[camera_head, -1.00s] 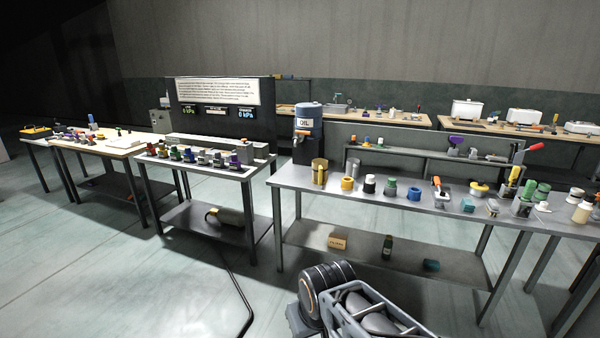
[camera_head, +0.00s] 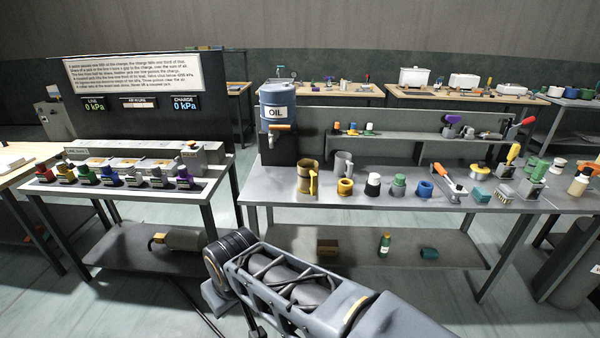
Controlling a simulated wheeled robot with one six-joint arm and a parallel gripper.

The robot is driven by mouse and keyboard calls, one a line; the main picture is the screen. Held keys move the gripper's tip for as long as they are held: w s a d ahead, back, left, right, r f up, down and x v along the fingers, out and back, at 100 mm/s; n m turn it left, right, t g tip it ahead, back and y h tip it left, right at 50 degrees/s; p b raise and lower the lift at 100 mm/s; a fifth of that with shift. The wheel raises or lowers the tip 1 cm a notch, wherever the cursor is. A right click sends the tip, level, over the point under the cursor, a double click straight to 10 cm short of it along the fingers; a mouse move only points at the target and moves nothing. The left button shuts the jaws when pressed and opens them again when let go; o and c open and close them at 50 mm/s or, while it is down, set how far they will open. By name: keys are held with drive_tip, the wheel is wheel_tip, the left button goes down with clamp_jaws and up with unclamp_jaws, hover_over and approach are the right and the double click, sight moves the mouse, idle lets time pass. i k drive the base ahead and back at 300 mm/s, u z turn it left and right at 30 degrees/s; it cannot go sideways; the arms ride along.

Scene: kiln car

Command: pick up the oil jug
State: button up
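Two handled jugs stand upright on the grey metal table (camera_head: 265,195), near its left end. One is a brass-brown jug (camera_head: 305,178) with a yellow handle on its right side. The other is a grey jug (camera_head: 344,164), just behind and to its right. No label shows on either, so I cannot tell which one is the oil jug. A blue drum marked OIL (camera_head: 277,98), with a tap, stands on a black stand behind and left of the jugs. My arm reaches in at the bottom of the view. My gripper is out of view.
Right of the jugs stand a yellow ring-shaped piece (camera_head: 345,188), a blue one (camera_head: 424,191) and several small tools. A low rack (camera_head: 400,141) runs behind them. A left bench (camera_head: 120,195) carries a row of coloured valves. A gap of floor separates bench and table.

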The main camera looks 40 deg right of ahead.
sight(309, 179)
drive_tip(key=z, duration=0.55)
drive_tip(key=i, duration=1.3)
drive_tip(key=z, duration=1.05)
drive_tip(key=i, duration=0.45)
drive_tip(key=z, duration=0.2)
